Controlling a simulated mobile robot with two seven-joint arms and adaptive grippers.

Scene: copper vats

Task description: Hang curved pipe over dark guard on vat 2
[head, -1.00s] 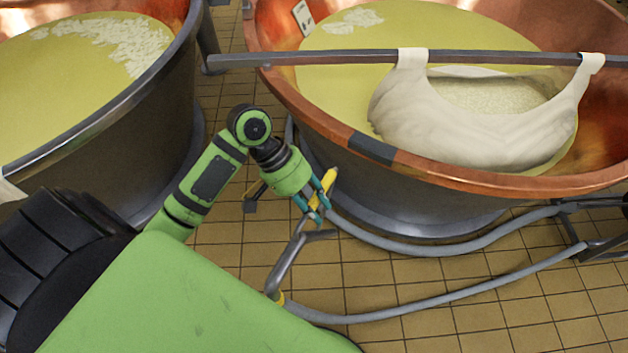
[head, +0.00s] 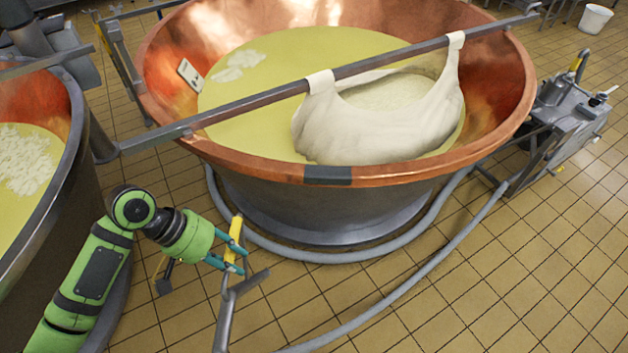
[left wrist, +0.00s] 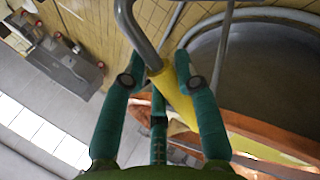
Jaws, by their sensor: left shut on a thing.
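The curved pipe (head: 228,315) is grey with a yellow grip (head: 235,232). My left gripper (head: 238,258) is shut on it at the yellow part, in front of and below the copper vat's rim, over the floor. In the left wrist view the pipe's grey bend (left wrist: 143,38) rises between the fingers, and the yellow grip (left wrist: 180,90) lies between them. The dark guard (head: 328,175) is a short dark band on the near rim of the large copper vat (head: 410,172). The pipe is apart from the guard, left of and below it. My right gripper is not in view.
A grey bar (head: 250,103) crosses the vat and bears a white cloth (head: 385,130). A grey hose (head: 420,290) runs over the tiled floor towards a wheeled machine (head: 565,125) at right. Another vat (head: 50,190) stands at left. The floor at front right is clear.

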